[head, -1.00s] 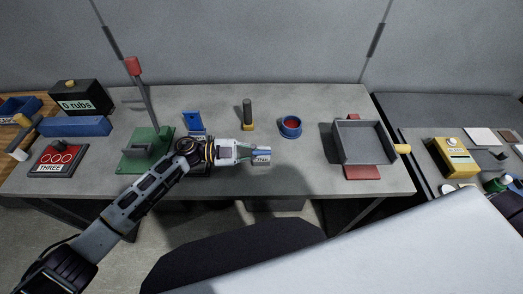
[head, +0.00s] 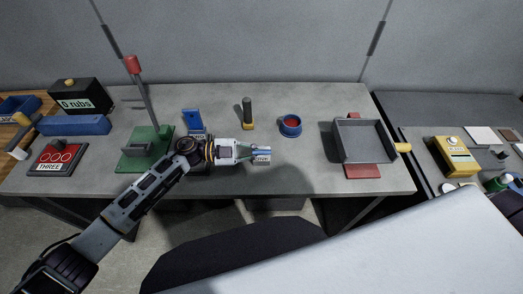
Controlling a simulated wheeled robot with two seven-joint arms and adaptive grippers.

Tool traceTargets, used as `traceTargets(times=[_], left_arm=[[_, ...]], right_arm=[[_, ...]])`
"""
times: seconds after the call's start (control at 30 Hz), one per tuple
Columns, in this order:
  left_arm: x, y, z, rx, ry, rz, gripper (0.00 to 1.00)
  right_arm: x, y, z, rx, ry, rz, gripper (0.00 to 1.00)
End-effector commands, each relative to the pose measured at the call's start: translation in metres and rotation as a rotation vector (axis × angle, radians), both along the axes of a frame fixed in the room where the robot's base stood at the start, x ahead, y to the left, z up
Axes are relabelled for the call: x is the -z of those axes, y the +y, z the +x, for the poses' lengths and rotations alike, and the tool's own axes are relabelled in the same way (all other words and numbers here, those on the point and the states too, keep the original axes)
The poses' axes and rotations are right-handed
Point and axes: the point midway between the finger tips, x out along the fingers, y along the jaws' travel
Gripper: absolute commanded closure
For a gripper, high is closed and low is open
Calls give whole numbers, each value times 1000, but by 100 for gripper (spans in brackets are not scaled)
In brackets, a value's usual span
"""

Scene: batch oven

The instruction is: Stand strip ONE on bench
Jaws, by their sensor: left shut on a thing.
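My left gripper (head: 250,152) reaches in from the left over the front middle of the grey bench (head: 302,180). It is shut on a small strip (head: 262,157) with a blue top and a white label. The label is too small to read for certain. The strip is at the gripper's tip, low over the bench; I cannot tell whether it touches the surface. My right gripper is not in view.
Behind the gripper stand a blue holder (head: 192,118), a dark post on a yellow foot (head: 247,115) and a blue round dish (head: 290,126). A green press (head: 140,158) stands left. A grey tray (head: 363,156) stands right. Bench between strip and tray is clear.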

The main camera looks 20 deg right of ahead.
Motion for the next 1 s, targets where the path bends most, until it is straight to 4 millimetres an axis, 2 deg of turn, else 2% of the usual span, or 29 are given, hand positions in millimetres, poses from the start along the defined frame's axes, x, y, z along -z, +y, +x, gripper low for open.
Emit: traceTargets(times=[0.67,0.7,0.9,1.0], left_arm=[[6,0,0,0,-1,-2,100],[6,0,0,1,-1,-1,92],[6,0,0,1,-1,-1,68],[6,0,0,1,-1,-1,68]], right_arm=[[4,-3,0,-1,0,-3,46],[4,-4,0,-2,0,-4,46],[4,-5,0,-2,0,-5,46],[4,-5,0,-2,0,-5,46]])
